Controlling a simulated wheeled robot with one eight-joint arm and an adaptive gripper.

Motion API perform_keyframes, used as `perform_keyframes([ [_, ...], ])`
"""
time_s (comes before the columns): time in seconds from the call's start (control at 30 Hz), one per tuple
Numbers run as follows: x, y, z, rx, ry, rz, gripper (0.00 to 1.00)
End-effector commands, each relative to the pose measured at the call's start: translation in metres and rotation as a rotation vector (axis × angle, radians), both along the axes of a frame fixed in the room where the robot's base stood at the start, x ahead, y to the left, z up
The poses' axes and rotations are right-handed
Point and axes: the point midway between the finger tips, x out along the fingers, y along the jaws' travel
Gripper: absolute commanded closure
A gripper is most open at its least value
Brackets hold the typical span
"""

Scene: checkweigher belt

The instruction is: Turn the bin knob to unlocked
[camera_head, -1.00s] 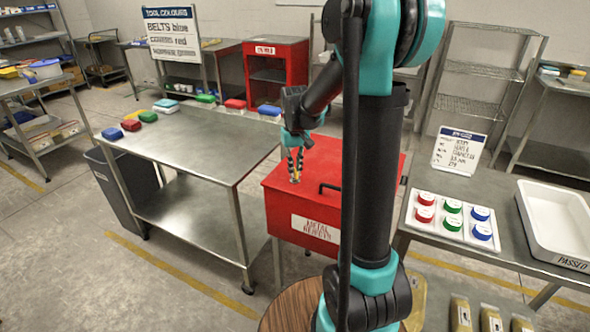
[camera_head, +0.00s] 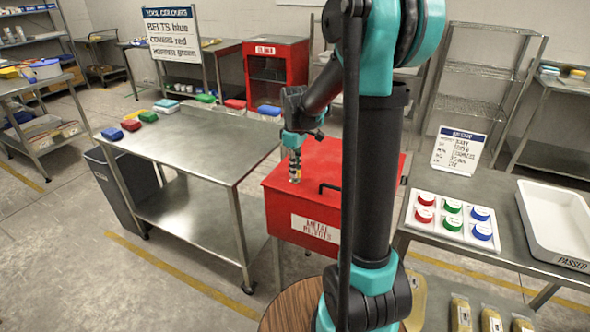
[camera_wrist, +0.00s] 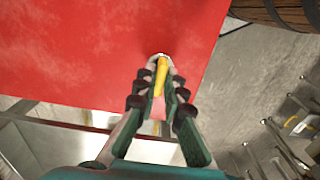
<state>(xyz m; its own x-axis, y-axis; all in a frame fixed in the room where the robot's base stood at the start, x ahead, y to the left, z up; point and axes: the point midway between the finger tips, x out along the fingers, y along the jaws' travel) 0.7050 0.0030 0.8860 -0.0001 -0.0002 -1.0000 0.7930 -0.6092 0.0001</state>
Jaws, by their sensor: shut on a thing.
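The red bin (camera_head: 315,188) labelled "METAL REJECTS" stands in the middle of the head view. Its red lid also fills the upper left of the wrist view (camera_wrist: 110,50). My gripper (camera_head: 295,178) points down at the lid's near-left part. In the wrist view my gripper (camera_wrist: 160,85) is shut on the knob (camera_wrist: 161,72), which shows as a yellow bar between the fingertips with a pale base at its far end. The fingers hide most of the knob in the head view, and no lock marking is readable.
A steel table (camera_head: 195,150) with coloured boxes is at left. Another table at right holds a tray of coloured tubs (camera_head: 448,222) and a white "PASSED" tray (camera_head: 560,225).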

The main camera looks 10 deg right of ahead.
Motion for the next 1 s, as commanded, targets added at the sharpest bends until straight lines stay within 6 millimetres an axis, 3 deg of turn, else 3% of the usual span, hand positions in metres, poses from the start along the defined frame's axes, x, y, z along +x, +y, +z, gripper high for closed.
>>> perform_keyframes([
  [0.6,0.0002,-0.0001,0.0001,0.0,0.0,0.043,1.0],
  [0.63,0.0002,-0.0001,0.0001,0.0,0.0,0.043,0.9],
  [0.8,0.0002,-0.0001,0.0001,0.0,0.0,0.042,0.7],
  [1.0,0.0001,-0.0001,0.0,0.0,0.0,0.042,0.7],
])
